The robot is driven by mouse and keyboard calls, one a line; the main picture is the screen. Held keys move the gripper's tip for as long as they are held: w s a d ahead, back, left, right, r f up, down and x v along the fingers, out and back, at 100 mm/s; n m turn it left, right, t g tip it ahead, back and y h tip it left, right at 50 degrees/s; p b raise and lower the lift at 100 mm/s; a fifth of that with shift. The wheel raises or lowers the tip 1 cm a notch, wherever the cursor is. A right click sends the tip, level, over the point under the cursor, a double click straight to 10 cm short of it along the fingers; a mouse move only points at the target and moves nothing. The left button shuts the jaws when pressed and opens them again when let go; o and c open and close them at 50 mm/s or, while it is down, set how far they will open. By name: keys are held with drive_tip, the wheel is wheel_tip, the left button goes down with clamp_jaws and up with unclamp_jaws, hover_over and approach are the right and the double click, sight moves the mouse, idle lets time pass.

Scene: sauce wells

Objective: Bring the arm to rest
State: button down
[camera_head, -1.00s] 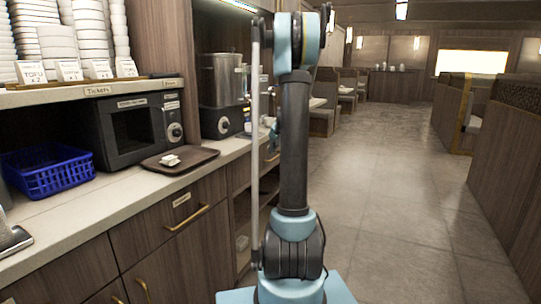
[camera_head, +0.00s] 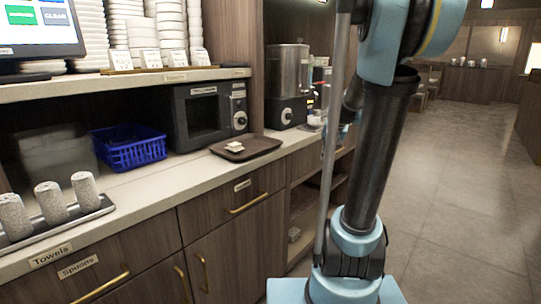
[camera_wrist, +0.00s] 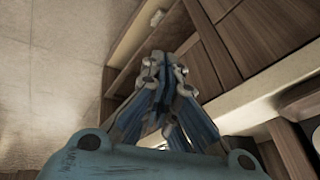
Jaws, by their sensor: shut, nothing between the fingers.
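My arm stands upright at the right of the head view, its blue and black links in front of the counter. My gripper (camera_wrist: 160,62) shows in the wrist view with its fingers together and nothing between them. Beyond it in that view are wooden cabinet fronts, a shelf and the floor. In the head view my gripper is mostly hidden behind the arm's links.
The counter (camera_head: 150,195) runs along the left. On it are a brown tray (camera_head: 262,146) with small white items, a microwave (camera_head: 208,118), a blue basket (camera_head: 128,150), rolled towels (camera_head: 50,200) and a steel urn (camera_head: 288,68). The floor (camera_head: 470,200) at right is clear.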

drive_tip(key=s+a+f+n+g, duration=0.1)
drive_tip(key=s+f, duration=0.3)
drive_tip(key=s, duration=0.5)
drive_tip(key=s+a+f+n+g, duration=0.1)
drive_tip(key=s+f, duration=0.2)
drive_tip(key=s, duration=0.7)
drive_tip(key=s+a+f+n+h, duration=0.1)
drive_tip(key=s+f, duration=0.3)
drive_tip(key=s, duration=0.6)
drive_tip(key=shift+s+a+f+n+g, duration=0.15)
drive_tip(key=shift+a+f+n+g, duration=0.05)
drive_tip(key=shift+f+n+g, duration=0.2)
drive_tip(key=shift+w+f, duration=0.15)
drive_tip(key=shift+w, duration=0.35)
